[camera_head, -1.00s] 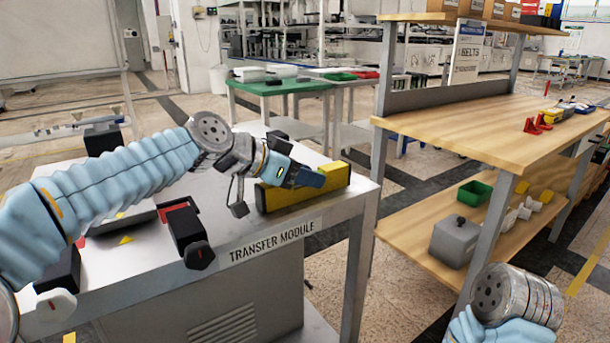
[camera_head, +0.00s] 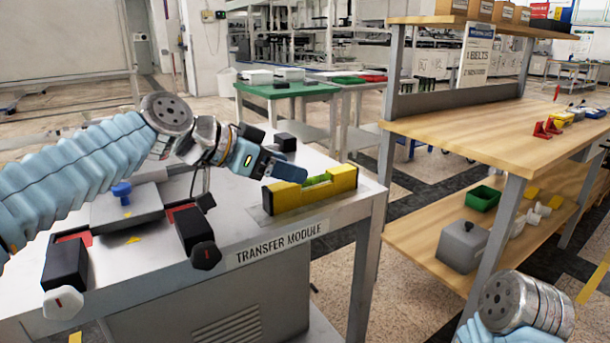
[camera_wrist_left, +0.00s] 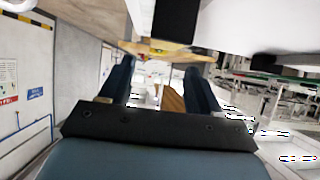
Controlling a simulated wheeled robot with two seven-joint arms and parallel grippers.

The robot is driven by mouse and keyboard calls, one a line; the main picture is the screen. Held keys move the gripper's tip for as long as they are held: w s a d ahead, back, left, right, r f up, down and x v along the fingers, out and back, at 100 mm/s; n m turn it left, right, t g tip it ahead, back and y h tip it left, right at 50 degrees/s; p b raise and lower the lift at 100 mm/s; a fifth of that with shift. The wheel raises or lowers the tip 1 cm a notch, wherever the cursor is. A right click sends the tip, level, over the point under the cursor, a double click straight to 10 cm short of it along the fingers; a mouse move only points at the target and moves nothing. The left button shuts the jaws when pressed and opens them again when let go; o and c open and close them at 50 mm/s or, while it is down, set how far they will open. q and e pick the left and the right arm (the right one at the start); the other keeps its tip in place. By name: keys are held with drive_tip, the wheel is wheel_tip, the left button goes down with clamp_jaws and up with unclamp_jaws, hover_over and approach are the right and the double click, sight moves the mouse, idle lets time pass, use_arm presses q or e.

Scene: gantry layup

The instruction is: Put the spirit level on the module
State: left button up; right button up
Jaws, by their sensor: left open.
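The spirit level (camera_head: 340,181) is a yellow bar with a green vial in its middle. It stands on the top of the transfer module (camera_head: 335,213), near the front right corner and roughly along the front edge. My left gripper (camera_head: 294,172) is open and empty. Its fingertips are just behind and above the level's left half, and a small gap seems to separate them from it. In the left wrist view both dark fingers stand apart, with a yellow strip, probably the level, beyond their tips (camera_wrist_left: 160,75). My right gripper is out of frame; only my right wrist shows at lower right.
Black clamp-like blocks (camera_head: 196,232) and a grey plate with a blue knob (camera_head: 122,190) are on the module to the left. A wooden workbench (camera_head: 480,130) stands to the right, with a green bin (camera_head: 482,197) on its lower shelf. A green-topped table (camera_head: 285,90) is behind.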

use_arm(q)
drive_tip(key=v, duration=0.4)
drive_tip(key=shift+s+a+r, duration=0.2)
drive_tip(key=shift+s+a, duration=0.05)
drive_tip(key=shift+a, duration=0.05)
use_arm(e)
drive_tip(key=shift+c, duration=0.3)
